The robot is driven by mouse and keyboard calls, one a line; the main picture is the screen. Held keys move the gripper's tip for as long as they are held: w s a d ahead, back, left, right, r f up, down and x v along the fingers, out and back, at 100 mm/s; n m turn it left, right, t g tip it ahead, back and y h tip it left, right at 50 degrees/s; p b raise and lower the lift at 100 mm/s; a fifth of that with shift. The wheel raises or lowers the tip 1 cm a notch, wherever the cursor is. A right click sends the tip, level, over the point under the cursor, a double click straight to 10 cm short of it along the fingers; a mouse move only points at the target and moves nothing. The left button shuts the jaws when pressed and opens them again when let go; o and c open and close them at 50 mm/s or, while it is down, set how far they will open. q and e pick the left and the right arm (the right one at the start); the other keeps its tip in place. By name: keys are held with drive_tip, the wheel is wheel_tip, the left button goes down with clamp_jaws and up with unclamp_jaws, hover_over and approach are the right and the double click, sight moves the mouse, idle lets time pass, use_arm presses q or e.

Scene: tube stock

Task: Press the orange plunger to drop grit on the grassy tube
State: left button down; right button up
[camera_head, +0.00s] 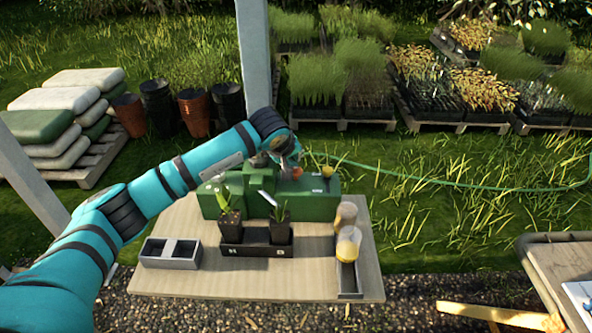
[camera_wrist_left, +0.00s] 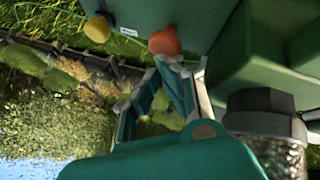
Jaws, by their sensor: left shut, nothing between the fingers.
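The orange plunger (camera_head: 297,172) sits on top of a green dispenser (camera_head: 320,202) at the back of the table. It is a round orange knob (camera_wrist_left: 164,41) in the left wrist view. My left gripper (camera_head: 291,160) is shut and empty, with its fingertips (camera_wrist_left: 170,66) close to the plunger; I cannot tell whether they touch. Two dark tubes stand upright in a black holder (camera_head: 256,249) before the dispenser. The left tube (camera_head: 230,224) has broad green leaves; the right tube (camera_head: 280,229) has thinner, darker leaves. Which is grassy is hard to tell. My right gripper is out of view.
A yellow knob (camera_head: 327,171) stands right of the orange one. A grey two-part tray (camera_head: 170,262) lies at left. Tan-filled jars (camera_head: 347,247) stand in a narrow rack (camera_head: 348,281) at right. The front of the wooden table (camera_head: 250,285) is clear. A grey post (camera_head: 255,60) rises behind.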

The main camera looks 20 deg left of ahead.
use_arm(q)
drive_tip(key=shift+f+b, duration=0.75)
drive_tip(key=shift+f, duration=0.15)
idle(0.5)
drive_tip(key=shift+r, duration=0.15)
drive_tip(key=shift+r+p, duration=0.55)
drive_tip(key=shift+r, duration=0.6)
drive_tip(key=shift+r, duration=0.15)
drive_tip(key=shift+r+p, duration=1.2)
drive_tip(key=shift+r, duration=1.2)
